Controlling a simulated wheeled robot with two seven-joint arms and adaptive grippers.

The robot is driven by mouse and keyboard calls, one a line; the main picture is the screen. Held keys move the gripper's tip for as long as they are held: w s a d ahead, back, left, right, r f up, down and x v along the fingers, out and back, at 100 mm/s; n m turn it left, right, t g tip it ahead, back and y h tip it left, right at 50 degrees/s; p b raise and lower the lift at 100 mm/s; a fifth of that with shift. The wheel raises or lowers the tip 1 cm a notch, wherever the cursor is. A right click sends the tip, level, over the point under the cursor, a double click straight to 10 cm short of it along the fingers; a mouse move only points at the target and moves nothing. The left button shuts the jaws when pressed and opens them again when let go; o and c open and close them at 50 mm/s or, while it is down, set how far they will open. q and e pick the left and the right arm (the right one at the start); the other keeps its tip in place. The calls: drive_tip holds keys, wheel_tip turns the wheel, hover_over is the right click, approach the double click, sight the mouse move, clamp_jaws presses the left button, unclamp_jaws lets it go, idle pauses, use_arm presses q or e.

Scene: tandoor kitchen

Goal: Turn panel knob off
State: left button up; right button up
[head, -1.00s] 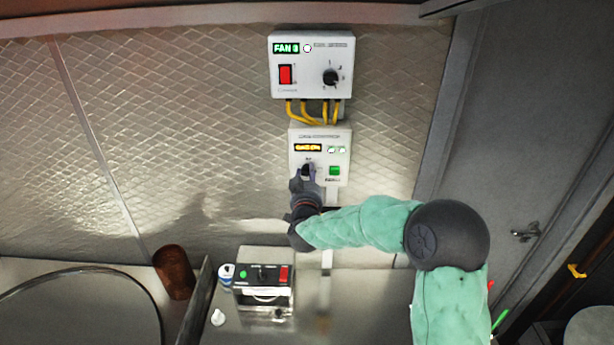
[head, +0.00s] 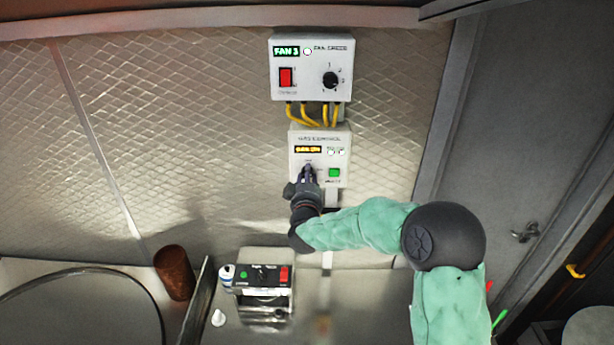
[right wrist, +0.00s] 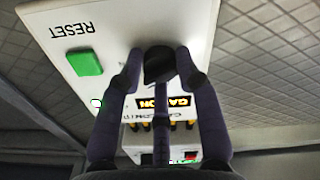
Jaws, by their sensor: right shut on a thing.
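The white gas control panel (head: 343,185) is on the quilted metal wall, with a lit yellow display (head: 308,149) and a green reset button (head: 334,172). My right gripper (head: 308,173) is at the panel's lower left and covers its knob in the head view. In the right wrist view the panel (right wrist: 110,20) appears upside down, its display (right wrist: 165,103) seeming to read GAS ON. There, my right gripper's fingertips (right wrist: 159,60) are shut on both sides of the black knob (right wrist: 158,68). My left gripper is not in view.
A fan panel (head: 308,90) with a red switch and black knob hangs above, joined by yellow cables (head: 310,118). Below, a small control box (head: 262,290), a brown cup (head: 174,272) and a white bottle stand on the counter. A grey door (head: 530,130) is at right.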

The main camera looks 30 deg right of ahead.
drive_tip(key=n+p, duration=0.2)
drive_tip(key=n, duration=0.4)
drive_tip(key=shift+f, duration=0.1)
drive_tip(key=n+p, duration=0.2)
drive_tip(key=n, duration=0.4)
drive_tip(key=shift+n, duration=0.3)
idle(0.3)
drive_tip(key=o, duration=0.9)
drive_tip(key=shift+o, duration=1.1)
drive_tip(key=shift+d, duration=0.15)
drive_tip(key=shift+s, duration=0.1)
drive_tip(key=v, duration=1.2)
